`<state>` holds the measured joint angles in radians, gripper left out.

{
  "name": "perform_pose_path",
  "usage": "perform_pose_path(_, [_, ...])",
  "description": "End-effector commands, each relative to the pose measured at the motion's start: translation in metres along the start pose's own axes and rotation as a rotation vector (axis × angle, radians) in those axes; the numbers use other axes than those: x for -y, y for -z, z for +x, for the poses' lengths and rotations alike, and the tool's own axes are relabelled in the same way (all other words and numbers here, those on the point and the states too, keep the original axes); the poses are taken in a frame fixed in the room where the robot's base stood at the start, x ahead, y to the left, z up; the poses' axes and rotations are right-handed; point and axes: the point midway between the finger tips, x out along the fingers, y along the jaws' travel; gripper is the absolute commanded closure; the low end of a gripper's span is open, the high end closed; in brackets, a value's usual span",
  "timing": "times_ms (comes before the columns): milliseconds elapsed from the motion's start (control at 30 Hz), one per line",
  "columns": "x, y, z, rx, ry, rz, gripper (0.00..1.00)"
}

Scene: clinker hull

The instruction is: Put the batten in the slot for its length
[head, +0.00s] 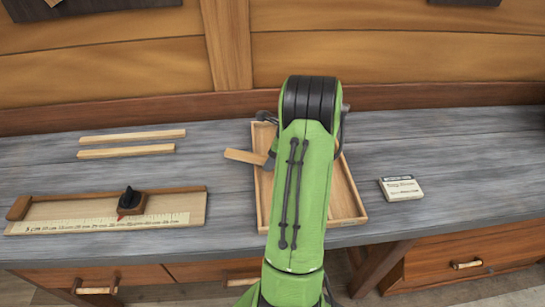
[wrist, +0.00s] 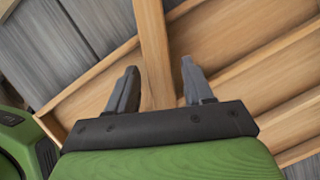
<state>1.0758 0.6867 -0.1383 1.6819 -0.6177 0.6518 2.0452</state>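A light wooden batten (head: 245,156) sticks out over the left side of the shallow wooden tray (head: 262,204), tilted to the tray's rim. In the wrist view the batten (wrist: 153,45) runs between my fingers. Dividers form the tray's slots (wrist: 262,68) below. My arm hides most of the tray and the gripper in the head view. I cannot tell whether the batten touches the tray.
Two more battens (head: 132,136) (head: 126,152) lie on the grey bench at back left. A measuring board (head: 180,207) with a ruler scale and a dark slider (head: 130,200) lies at front left.

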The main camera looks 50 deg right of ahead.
Motion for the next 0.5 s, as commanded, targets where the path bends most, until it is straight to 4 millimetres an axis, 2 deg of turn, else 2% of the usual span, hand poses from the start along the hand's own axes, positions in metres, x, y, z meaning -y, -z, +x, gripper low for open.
perform_pose_path(333, [0.0,-0.002,-0.006,0.001,0.002,-0.002,0.46])
perform_pose_path(433, [0.001,-0.003,-0.026,0.002,0.005,-0.001,0.46])
perform_pose_path(500, [0.001,-0.003,-0.046,0.001,0.006,0.0,0.46])
